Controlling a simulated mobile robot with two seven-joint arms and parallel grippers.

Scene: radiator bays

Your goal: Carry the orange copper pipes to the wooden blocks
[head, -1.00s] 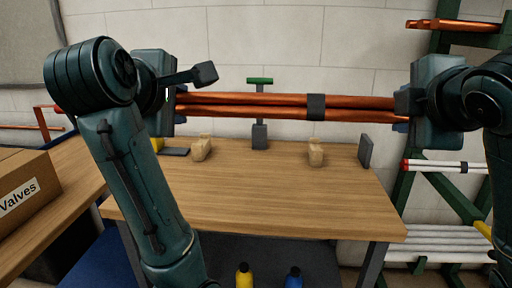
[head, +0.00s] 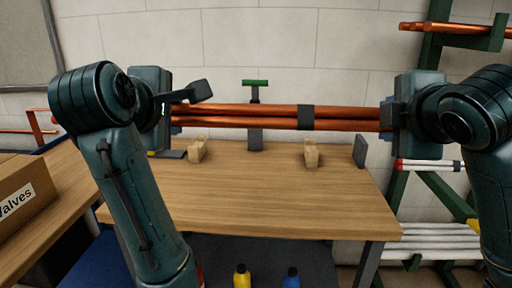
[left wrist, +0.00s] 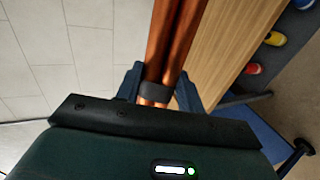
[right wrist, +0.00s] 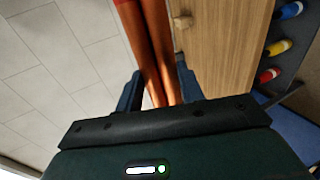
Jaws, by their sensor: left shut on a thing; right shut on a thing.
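The orange copper pipes (head: 245,117) form a level bundle with dark bands, held in the air above the back of the wooden bench. My left gripper (head: 172,112) is shut on their left part; the left wrist view shows the pipes (left wrist: 170,45) between its fingers (left wrist: 157,88). My right gripper (head: 388,115) is shut on their right part; the right wrist view shows the pipes (right wrist: 150,50) between its fingers (right wrist: 158,90). Two wooden blocks, a left one (head: 198,149) and a right one (head: 311,153), stand on the bench below the pipes, apart from them.
The workbench (head: 240,200) is mostly bare in front. A grey vise-like stand with a green bar (head: 255,83) rises between the blocks. A grey upright plate (head: 360,151) stands at right. A Valves box (head: 20,200) is at left, a green pipe rack (head: 430,70) at right.

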